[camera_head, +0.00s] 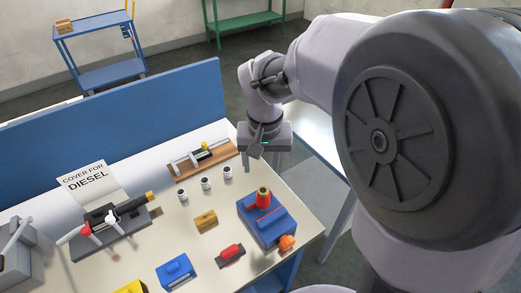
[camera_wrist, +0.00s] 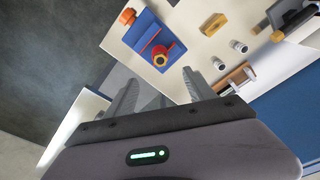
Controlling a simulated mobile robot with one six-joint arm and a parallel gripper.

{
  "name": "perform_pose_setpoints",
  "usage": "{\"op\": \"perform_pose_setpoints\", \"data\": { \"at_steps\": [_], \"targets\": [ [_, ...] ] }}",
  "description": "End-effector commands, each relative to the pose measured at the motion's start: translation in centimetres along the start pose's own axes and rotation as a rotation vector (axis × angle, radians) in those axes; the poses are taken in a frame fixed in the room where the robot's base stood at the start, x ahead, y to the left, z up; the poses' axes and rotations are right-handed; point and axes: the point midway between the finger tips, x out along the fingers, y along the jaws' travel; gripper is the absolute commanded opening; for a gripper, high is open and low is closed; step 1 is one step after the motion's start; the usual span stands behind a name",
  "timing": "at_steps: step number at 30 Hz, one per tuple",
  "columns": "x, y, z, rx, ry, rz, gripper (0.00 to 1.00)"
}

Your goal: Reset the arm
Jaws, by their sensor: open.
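My gripper (camera_wrist: 160,98) is open and empty in the wrist view, with its two grey fingers spread apart. In the head view my arm reaches out at the upper right, and its wrist hangs over the table's far right edge. The fingertips are hard to make out there. In the wrist view the fingers lie in front of the table edge and the floor, touching nothing that I can see.
A blue panel (camera_head: 120,108) stands behind. Floor shows beyond the right edge.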

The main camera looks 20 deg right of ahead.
Motion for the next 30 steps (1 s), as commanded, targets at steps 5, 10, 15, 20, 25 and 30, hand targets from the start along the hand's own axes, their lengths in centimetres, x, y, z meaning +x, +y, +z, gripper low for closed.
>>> {"op": "perform_pose_setpoints", "data": {
  "at_steps": [5,10,15,20,25,30],
  "targets": [
    [-0.1,0.0,0.0,0.0,-0.001,0.0,0.63],
    [-0.1,0.0,0.0,0.0,0.0,0.0,0.63],
    [-0.1,0.0,0.0,0.0,0.0,0.0,0.63],
    [-1.2,0.4,3.8,0.033,0.074,-0.071,0.63],
    [-1.3,1.2,12.3,0.09,0.218,-0.219,0.63],
    [-0.1,1.4,17.0,0.119,0.302,-0.308,0.63]
  ]
}}
